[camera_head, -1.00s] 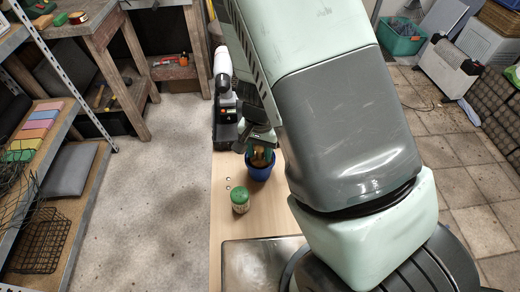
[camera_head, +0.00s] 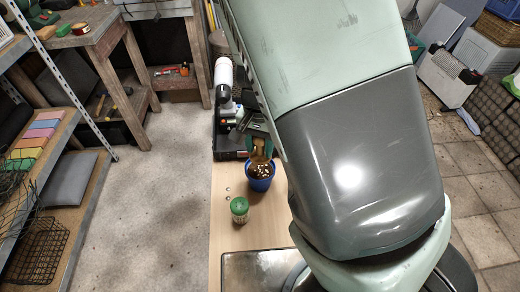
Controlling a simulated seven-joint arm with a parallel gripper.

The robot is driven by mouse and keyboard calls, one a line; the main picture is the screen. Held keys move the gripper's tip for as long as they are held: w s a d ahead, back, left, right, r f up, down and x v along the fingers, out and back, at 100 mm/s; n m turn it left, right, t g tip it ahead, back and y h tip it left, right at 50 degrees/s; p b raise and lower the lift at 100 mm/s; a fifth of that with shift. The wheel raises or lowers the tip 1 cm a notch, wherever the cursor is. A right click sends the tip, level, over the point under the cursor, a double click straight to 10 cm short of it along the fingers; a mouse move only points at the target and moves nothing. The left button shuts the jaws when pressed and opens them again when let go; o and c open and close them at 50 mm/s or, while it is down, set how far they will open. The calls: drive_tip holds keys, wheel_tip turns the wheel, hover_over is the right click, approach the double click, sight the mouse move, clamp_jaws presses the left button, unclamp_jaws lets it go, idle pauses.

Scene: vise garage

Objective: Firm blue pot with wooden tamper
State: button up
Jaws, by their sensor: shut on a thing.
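The blue pot (camera_head: 260,184) stands upright on the wooden bench, with dark brown fill showing speckled inside its rim. My gripper (camera_head: 258,148) is just behind and above the pot, shut on the wooden tamper (camera_head: 258,150), of which a small tan part shows. The tamper's lower end is over the back part of the pot; I cannot tell whether it touches the fill. My arm covers much of the view to the right.
A green-lidded jar (camera_head: 239,209) stands on the bench in front of the pot, to its left. A metal plate (camera_head: 250,268) lies nearer. Behind the gripper are a black case (camera_head: 228,143) and a white cylinder (camera_head: 223,72). The bench's left edge is close.

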drive_tip(key=shift+r, duration=0.25)
drive_tip(key=shift+r, duration=3)
